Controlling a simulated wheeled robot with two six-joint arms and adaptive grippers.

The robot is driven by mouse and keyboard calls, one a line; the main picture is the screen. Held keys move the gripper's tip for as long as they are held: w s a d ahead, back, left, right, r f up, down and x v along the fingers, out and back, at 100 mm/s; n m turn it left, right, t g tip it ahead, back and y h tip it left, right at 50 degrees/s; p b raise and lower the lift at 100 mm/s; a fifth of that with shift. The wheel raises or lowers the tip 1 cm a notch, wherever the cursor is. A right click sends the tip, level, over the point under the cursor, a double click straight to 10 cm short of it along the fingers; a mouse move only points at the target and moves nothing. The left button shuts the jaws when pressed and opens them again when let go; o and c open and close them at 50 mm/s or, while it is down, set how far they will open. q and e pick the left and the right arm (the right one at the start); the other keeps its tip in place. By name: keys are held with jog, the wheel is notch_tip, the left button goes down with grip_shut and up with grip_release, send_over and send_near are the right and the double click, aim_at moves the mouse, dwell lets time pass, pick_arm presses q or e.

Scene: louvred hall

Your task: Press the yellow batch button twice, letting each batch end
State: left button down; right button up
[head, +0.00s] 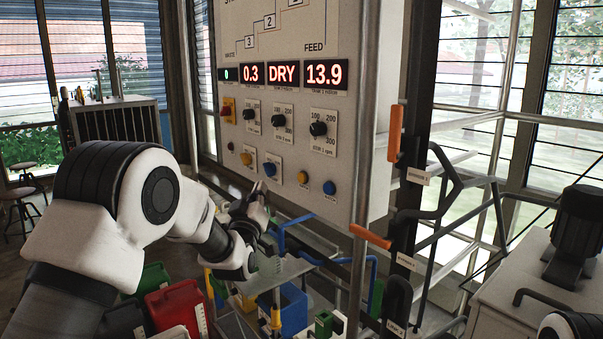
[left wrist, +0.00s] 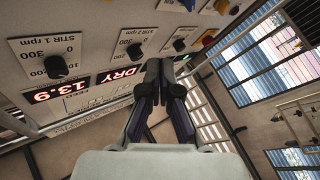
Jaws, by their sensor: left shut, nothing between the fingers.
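The upright white control panel (head: 350,60) carries two yellow buttons in the head view. One yellow button (head: 246,158) is at the left of the lower row, and an orange-yellow one (head: 302,177) is further right. Their labels are too small to read, so I cannot tell which is the batch button. My left gripper (head: 260,187) is just below and in front of this row, apart from the buttons as far as I can see. In the left wrist view its fingers (left wrist: 163,80) are together and empty, pointing along the panel face. My right gripper is not visible.
Red displays (head: 284,74) read 0.3, DRY and 13.9. Pipes with orange handles (head: 395,130) stand at right. Red (head: 178,305) and green containers sit below left.

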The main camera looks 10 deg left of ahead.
aim_at(302, 178)
pick_arm(q)
jog(key=shift+w+d, duration=0.1)
jog(key=shift+d, duration=0.05)
jog(key=shift+r, duration=0.1)
jog(key=w+d+p, duration=0.2)
jog(key=w+d, duration=0.3)
jog(key=w, duration=0.2)
jog(key=shift+d, duration=0.15)
jog(key=shift+s, duration=0.1)
dwell(0.4)
dwell(1.0)
